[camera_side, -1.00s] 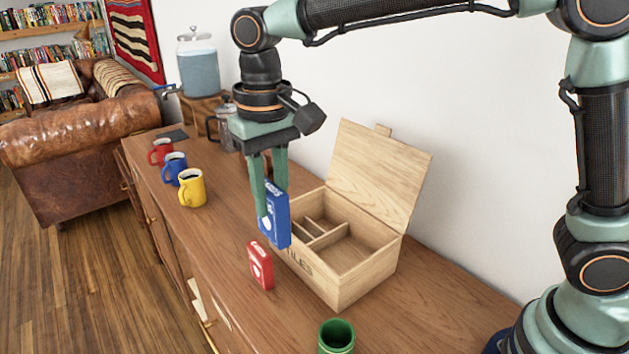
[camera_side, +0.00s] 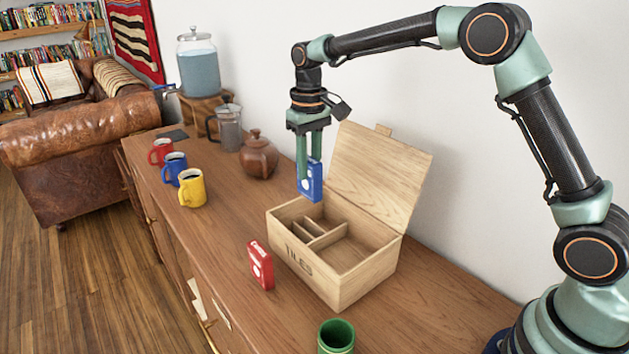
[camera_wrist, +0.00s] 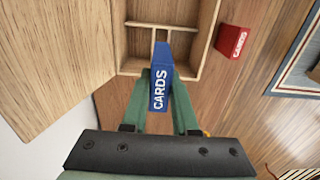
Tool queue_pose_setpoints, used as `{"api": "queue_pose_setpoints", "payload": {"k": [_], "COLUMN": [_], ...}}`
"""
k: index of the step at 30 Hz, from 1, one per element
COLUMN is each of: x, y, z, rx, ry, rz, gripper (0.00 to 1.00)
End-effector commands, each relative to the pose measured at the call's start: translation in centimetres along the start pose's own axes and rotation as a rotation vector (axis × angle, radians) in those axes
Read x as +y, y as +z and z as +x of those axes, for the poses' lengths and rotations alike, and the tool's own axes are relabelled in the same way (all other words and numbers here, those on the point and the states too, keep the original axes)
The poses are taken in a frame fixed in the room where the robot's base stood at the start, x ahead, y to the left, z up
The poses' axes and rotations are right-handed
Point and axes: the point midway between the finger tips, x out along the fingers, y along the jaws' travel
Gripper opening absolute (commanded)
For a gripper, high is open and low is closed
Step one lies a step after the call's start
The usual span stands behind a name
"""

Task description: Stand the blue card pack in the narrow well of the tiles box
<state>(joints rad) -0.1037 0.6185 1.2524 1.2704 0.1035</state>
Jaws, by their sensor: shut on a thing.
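The blue card pack (camera_side: 311,181) is upright in my gripper (camera_side: 309,160), whose two green fingers are shut on it. The pack hangs above the far left part of the open wooden tiles box (camera_side: 318,273), apart from it. In the wrist view the blue pack (camera_wrist: 160,78) sits between the fingers of my gripper (camera_wrist: 160,88), with "CARDS" on its edge. The tiles box also shows in the wrist view (camera_wrist: 205,40), its dividers partly hidden by the pack. The small wells lie on the box's left side in the side view, with a larger compartment to the right.
The open lid (camera_side: 380,175) rises behind the box. A red card pack (camera_side: 261,265) stands in front of it, and a green cup (camera_side: 336,337) is nearer. A brown teapot (camera_side: 259,157) and several mugs stand to the left. The counter right of the box is clear.

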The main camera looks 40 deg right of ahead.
Motion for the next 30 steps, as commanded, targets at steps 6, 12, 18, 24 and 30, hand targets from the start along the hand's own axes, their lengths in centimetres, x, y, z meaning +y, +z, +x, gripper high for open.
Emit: {"api": "queue_pose_setpoints", "payload": {"k": [6, 12, 18, 24, 30], "x": [-0.1, -0.1, -0.1, -0.1, -0.1], "y": [0.1, 0.1, 0.1, 0.1, 0.1], "z": [2.4, 4.6, 6.4, 7.3, 7.5], "rx": [-0.002, -0.002, -0.002, -0.001, 0.000], "ry": [0.000, 0.000, 0.000, 0.000, 0.000], "rz": [0.000, 0.000, 0.000, 0.000, 0.000], "gripper": [0.00, 0.00, 0.00, 0.00, 0.00]}}
